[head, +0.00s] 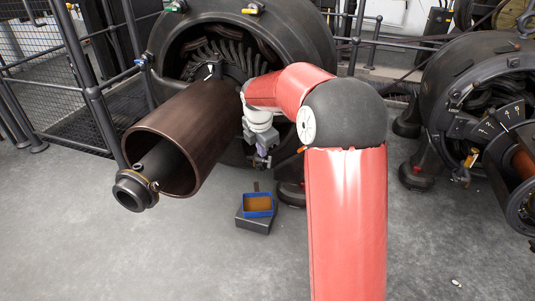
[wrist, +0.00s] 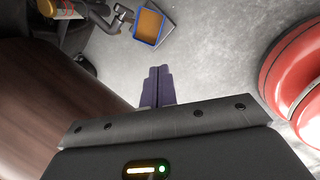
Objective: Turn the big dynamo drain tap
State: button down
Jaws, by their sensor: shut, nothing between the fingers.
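The big dynamo (head: 325,45) has a dark round housing and a brown cylinder (head: 185,125) reaching toward the front. My gripper (head: 262,161) is low beside the cylinder's right side, in front of the housing. In the wrist view my purple fingers (wrist: 155,85) are shut together with nothing between them. A grey metal fitting with a bent handle, which looks like the drain tap (wrist: 119,18), is at the top of the wrist view, ahead of the fingertips and apart from them. In the head view I cannot make out the tap clearly near my gripper.
A blue tray (head: 246,210) with orange-brown contents stands on a dark box (head: 253,226) on the floor below my gripper. A second dynamo (head: 440,85) is at the right, with a brass-coloured tap (head: 468,165). Railings stand at the left. The grey floor in front is mostly clear.

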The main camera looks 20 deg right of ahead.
jog(key=w+d+f+n+h, duration=0.1)
jog(key=w+f+n, duration=0.1)
jog(key=w+n, duration=0.4)
jog(key=n+b, duration=0.1)
jog(key=b, duration=0.1)
send_over(269, 162)
jog(key=s+a, duration=0.3)
jog(key=s, duration=0.1)
notch_tip(269, 162, down, 10)
jog(key=shift+w+d+f+t, duration=0.15)
jog(key=shift+w+d+f, duration=0.1)
jog(key=shift+w+d, duration=0.4)
jog(key=shift+w+d+f+t, duration=0.2)
jog(key=shift+w+d, duration=0.25)
jog(key=shift+w, duration=0.3)
jog(key=shift+s+r+p, duration=0.1)
jog(key=shift+r+p, duration=0.1)
jog(key=shift+p, duration=0.4)
jog(key=shift+d+f+p, duration=0.1)
jog(key=shift+p, duration=0.25)
